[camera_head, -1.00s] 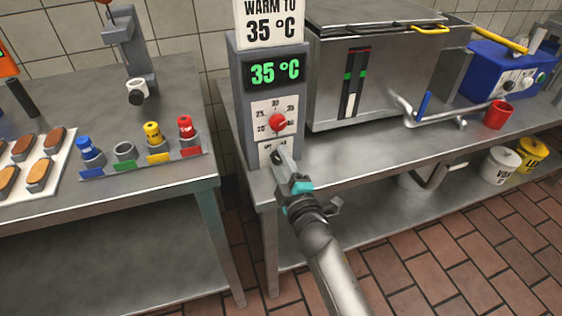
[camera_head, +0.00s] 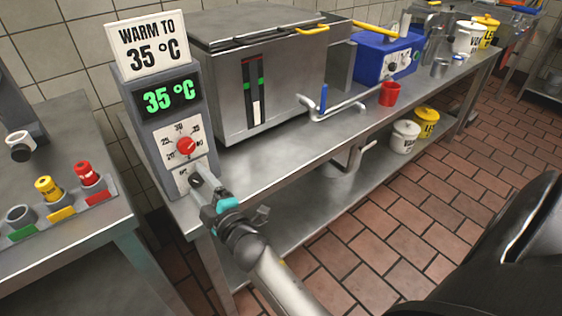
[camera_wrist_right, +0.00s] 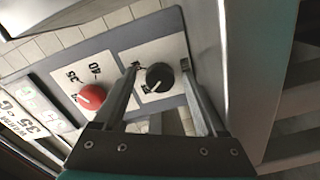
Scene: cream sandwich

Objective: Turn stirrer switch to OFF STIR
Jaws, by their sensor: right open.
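The stirrer switch is a black round knob (camera_wrist_right: 160,76) on a white plate, at the bottom of the grey control panel (camera_head: 146,138). In the right wrist view the knob lies between the fingers of my right gripper (camera_wrist_right: 161,70), which is open with a finger on either side. I cannot tell whether either finger touches it. In the head view my right gripper (camera_head: 202,188) is at the panel's lower plate and hides most of the knob and its lettering. The lettering by the knob is too small to read. My left gripper is not in view.
Just above is a red dial (camera_head: 186,146), under a green display (camera_head: 168,97) reading 35 °C and a "WARM TO 35 °C" sign (camera_head: 151,45). A steel vat (camera_head: 290,85) stands right of the panel. A red cup (camera_head: 389,94) and blue machine (camera_head: 372,62) stand farther right.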

